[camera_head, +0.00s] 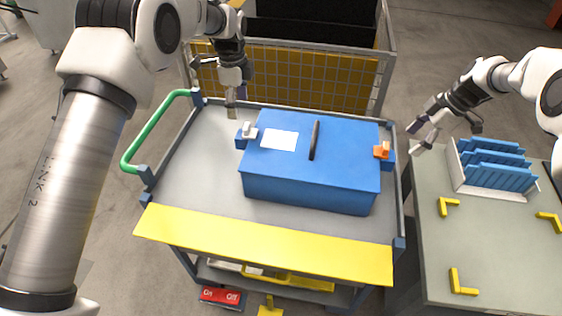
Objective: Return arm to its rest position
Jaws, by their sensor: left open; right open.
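My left gripper (232,98) is at the upper left of the cart, above its back left part, close to the blue box's back left corner. It looks empty and its fingers point down. My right gripper (418,138) is at the right, between the cart and the grey side table, near the white rack's left side. Its fingers are apart with nothing between them. My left arm comes in large from the left edge; my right arm comes in from the right edge.
A blue box (310,190) with a black handle sits on the grey cart (190,180). A yellow strip (260,242) lies along the cart's front. A white rack (486,191) with blue plates stands on the side table (500,250) among yellow corner pieces. A mesh cage (310,75) stands behind.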

